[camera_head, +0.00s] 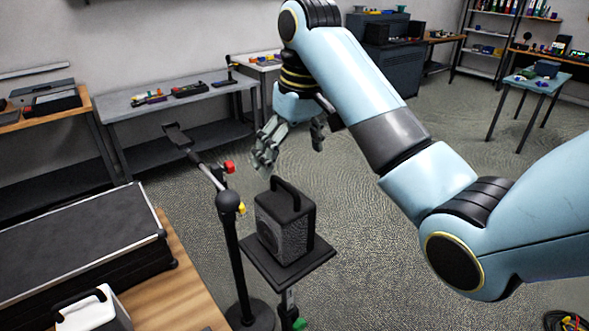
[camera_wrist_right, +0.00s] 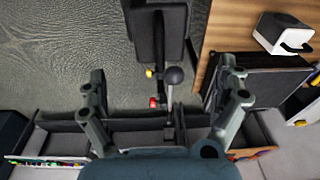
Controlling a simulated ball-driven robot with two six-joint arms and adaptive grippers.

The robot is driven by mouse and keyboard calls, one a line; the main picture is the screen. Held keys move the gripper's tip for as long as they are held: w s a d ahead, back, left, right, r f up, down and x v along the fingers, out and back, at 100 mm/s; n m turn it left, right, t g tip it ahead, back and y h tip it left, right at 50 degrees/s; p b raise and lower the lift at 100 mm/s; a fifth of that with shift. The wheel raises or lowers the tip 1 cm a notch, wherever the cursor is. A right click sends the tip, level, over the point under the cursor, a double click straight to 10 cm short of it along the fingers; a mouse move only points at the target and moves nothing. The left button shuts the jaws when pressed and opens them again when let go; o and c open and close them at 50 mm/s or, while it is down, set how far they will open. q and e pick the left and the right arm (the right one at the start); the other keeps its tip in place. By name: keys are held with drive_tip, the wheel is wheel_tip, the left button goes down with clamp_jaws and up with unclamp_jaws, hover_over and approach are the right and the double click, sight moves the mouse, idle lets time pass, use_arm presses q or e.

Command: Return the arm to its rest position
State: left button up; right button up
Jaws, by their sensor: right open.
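My right arm reaches in from the right of the head view, and its gripper (camera_head: 290,146) hangs in the air above and a little behind a black speaker-like box with a handle (camera_head: 285,222). The right gripper is open, with nothing between its fingers. In the right wrist view its two fingers (camera_wrist_right: 165,110) stand wide apart, with a stand's dark ball joint and red and yellow knobs seen beyond them. My left gripper is not in view.
The box rests on a small black stand platform (camera_head: 318,255). A wooden table (camera_head: 165,300) with a black case (camera_head: 75,240) and a white handled box (camera_head: 92,312) is at left. A grey bench (camera_head: 185,108) stands behind. Open floor lies right.

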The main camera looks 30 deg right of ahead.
drive_tip(key=shift+w, duration=0.1)
drive_tip(key=shift+s+f, duration=0.25)
drive_tip(key=s+f, duration=0.8)
drive_tip(key=s, duration=0.4)
drive_tip(key=s+r+t+h, duration=0.1)
drive_tip(key=s+t, duration=0.1)
drive_tip(key=s, duration=1.3)
wheel_tip(320, 180, down, 40)
drive_tip(key=s+d+g+b, duration=0.1)
drive_tip(key=d+g+b, duration=0.1)
drive_tip(key=b, duration=1.2)
use_arm(q)
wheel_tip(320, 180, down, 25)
drive_tip(key=b, duration=1)
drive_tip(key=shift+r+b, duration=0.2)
drive_tip(key=shift+b, duration=0.1)
use_arm(e)
drive_tip(key=s+f, duration=0.9)
drive_tip(key=f, duration=0.4)
drive_tip(key=s+f+g, duration=0.1)
drive_tip(key=s+f, duration=0.8)
drive_tip(key=f, duration=0.5)
drive_tip(key=shift+s+d+m, duration=0.3)
drive_tip(key=shift+d, duration=0.1)
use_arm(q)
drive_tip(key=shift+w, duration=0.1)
